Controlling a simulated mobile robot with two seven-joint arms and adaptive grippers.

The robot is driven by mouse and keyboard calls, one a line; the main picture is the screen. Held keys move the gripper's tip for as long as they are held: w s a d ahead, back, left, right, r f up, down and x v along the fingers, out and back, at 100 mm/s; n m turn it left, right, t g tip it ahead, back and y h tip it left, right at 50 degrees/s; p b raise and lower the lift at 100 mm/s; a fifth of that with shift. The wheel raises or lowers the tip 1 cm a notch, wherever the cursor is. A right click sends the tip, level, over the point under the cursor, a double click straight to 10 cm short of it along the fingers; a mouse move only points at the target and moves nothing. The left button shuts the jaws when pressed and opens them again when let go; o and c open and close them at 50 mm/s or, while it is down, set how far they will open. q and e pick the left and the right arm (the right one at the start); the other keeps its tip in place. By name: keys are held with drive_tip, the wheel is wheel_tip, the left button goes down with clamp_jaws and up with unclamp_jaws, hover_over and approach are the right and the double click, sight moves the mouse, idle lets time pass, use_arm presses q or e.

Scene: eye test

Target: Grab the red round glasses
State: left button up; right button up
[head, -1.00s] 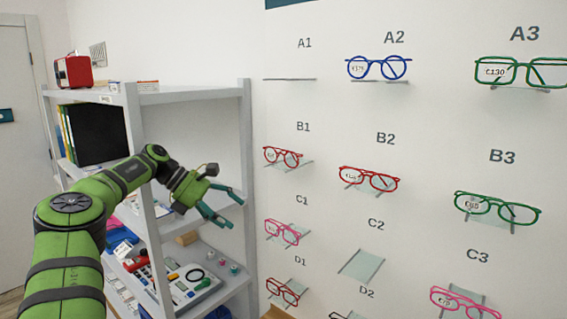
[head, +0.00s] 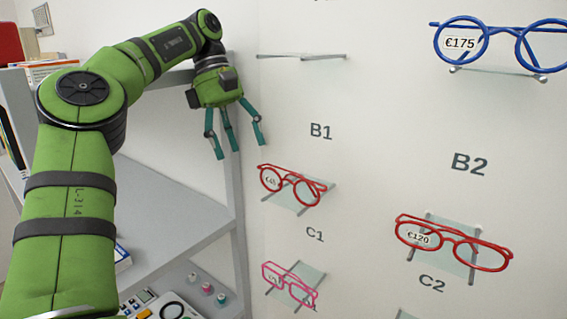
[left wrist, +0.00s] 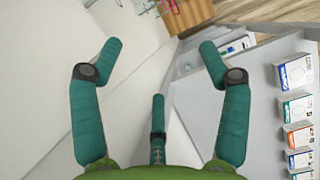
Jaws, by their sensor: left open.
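Red round glasses (head: 290,186) rest on a small clear wall shelf below the label B1, with a price tag on one lens. A second red pair (head: 455,243), with wider oval lenses, rests below B2. My left gripper (head: 237,146) is open and empty, its teal fingers pointing down, above and to the left of the B1 glasses and apart from them. Its spread fingers also show in the left wrist view (left wrist: 160,60), with nothing between them. I cannot make out the red round glasses in that view. My right gripper is not in view.
Pink glasses (head: 290,285) sit below C1 and blue glasses (head: 500,45) at the upper right. An empty wall holder (head: 300,57) is above B1. A grey shelf unit (head: 180,205) stands left, close to my gripper. Several boxes (left wrist: 297,105) show in the left wrist view.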

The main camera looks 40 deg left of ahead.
sight(292, 167)
use_arm(q)
drive_tip(key=d, duration=0.5)
drive_tip(key=d+r, duration=0.1)
drive_tip(key=d, duration=0.1)
drive_tip(key=shift+s+d, duration=0.2)
drive_tip(key=shift+d, duration=0.15)
drive_tip(key=shift+w+d+f, duration=0.2)
drive_tip(key=shift+w+f, duration=0.05)
drive_tip(key=shift+w, duration=0.05)
drive_tip(key=d+p, duration=0.2)
drive_tip(key=d, duration=0.2)
drive_tip(key=shift+w+d, duration=0.1)
drive_tip(key=shift+d, duration=0.3)
drive_tip(key=shift+d+f, duration=0.25)
drive_tip(key=shift+f, duration=0.15)
drive_tip(key=shift+w+a+f, duration=0.1)
drive_tip(key=shift+a+f, duration=0.05)
drive_tip(key=shift+a, duration=0.05)
drive_tip(key=c, duration=0.9)
drive_tip(key=shift+d, duration=0.1)
drive_tip(key=shift+c, duration=0.6)
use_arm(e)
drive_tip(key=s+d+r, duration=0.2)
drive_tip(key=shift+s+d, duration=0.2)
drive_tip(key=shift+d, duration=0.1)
